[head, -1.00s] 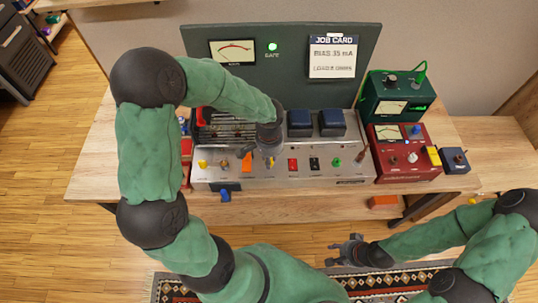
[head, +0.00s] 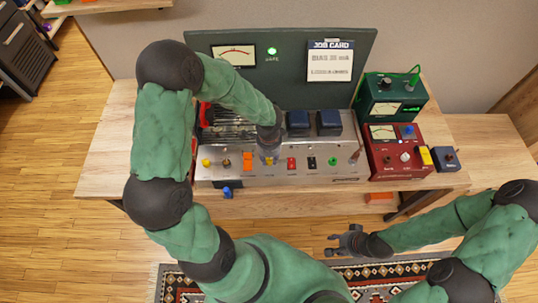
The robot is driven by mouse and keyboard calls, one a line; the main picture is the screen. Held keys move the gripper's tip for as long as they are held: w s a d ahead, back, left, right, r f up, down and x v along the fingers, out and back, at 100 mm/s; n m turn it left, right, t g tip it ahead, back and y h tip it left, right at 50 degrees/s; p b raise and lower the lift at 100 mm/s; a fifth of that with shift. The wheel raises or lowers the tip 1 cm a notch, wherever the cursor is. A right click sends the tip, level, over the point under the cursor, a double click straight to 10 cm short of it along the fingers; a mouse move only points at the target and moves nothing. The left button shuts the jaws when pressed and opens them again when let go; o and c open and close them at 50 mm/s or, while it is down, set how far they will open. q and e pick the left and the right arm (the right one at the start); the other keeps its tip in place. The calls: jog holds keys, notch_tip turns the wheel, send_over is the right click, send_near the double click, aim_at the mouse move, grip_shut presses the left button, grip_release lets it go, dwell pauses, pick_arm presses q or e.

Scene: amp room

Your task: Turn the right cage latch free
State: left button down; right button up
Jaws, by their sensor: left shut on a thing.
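The amp chassis (head: 330,178) stands on the bench with its front panel facing me. The tube cage (head: 228,122) is on its left part, partly hidden by my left arm. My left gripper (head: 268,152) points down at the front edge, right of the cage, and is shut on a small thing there. By its place this is the right cage latch, but the fingers hide it and its angle cannot be told. My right gripper (head: 343,242) is empty and apart from everything, in front of the bench; its fingers look spread.
Knobs and switches line the front panel, including an orange one (head: 248,161) and a red one (head: 291,163). Two dark blue transformers (head: 329,122) stand behind. A red instrument (head: 392,162) and a green one (head: 385,108) are at the right. The bench's left end is clear.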

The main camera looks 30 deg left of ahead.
aim_at(269, 159)
pick_arm(q)
jog(key=shift+m, duration=0.6)
jog(key=c, duration=1)
grip_release()
notch_tip(269, 159, up, 12)
